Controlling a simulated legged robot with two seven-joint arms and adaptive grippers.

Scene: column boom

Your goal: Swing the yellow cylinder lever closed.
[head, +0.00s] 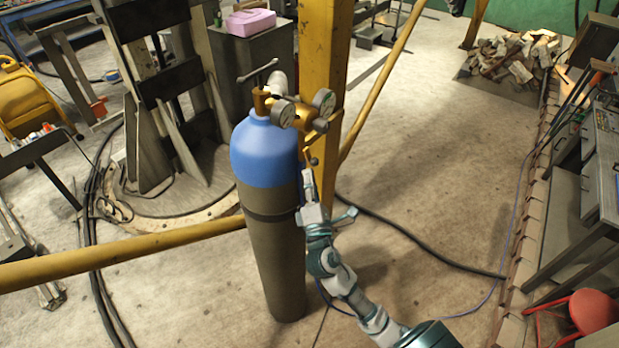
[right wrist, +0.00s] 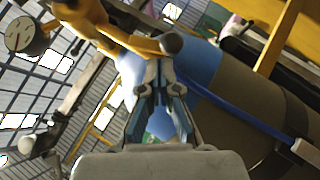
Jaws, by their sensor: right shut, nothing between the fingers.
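The blue-topped gas cylinder (head: 265,160) stands upright on the floor in the head view, with a brass valve and gauges (head: 285,112) on top. The yellow lever (head: 307,152) hangs from the valve's right side and ends in a small dark knob. In the right wrist view the lever (right wrist: 138,43) runs in from the upper left to a round grey knob (right wrist: 172,43). My right gripper (head: 306,174) is shut and empty just below the knob. In the wrist view its fingertips (right wrist: 158,65) are right by the knob; I cannot tell whether they touch. My left gripper is out of view.
A yellow post (head: 324,60) rises close behind the cylinder, with slanted yellow braces (head: 130,254) at both sides. A blue hose (right wrist: 235,120) crosses the cylinder in the wrist view. Dark cables lie on the floor. The floor to the right is largely clear.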

